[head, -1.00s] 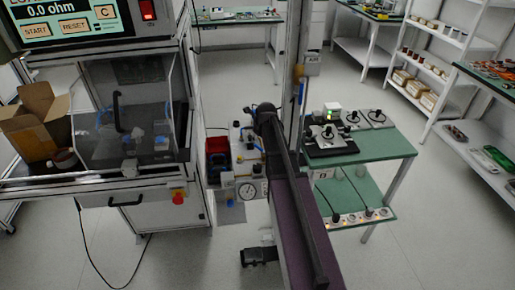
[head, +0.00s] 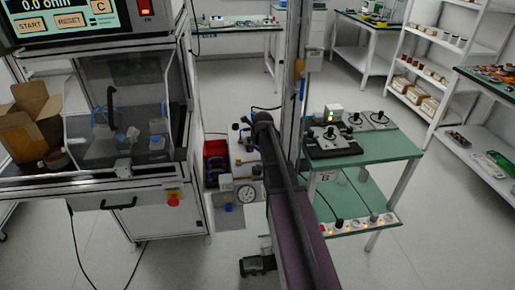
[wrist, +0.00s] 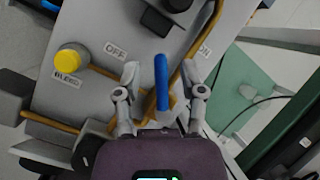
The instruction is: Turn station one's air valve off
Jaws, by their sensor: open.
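The air valve's blue lever (wrist: 161,82) stands between the two fingers of my open gripper (wrist: 160,92) in the wrist view. I cannot tell whether either finger touches it. An OFF label (wrist: 115,50) is to the lever's upper left and an ON label (wrist: 205,50) to its upper right, both on the grey panel (wrist: 100,20). In the head view the air panel (head: 240,172) with its round gauge (head: 247,192) stands beside the test station (head: 150,215). My arm hides my gripper and the lever there.
A yellow knob (wrist: 72,58) with a BLEED label (wrist: 67,80) and brass-coloured pipes (wrist: 50,122) lie close around the lever. A dark knob (wrist: 172,6) is above it. A green table (head: 385,148) with devices stands to the right of my arm.

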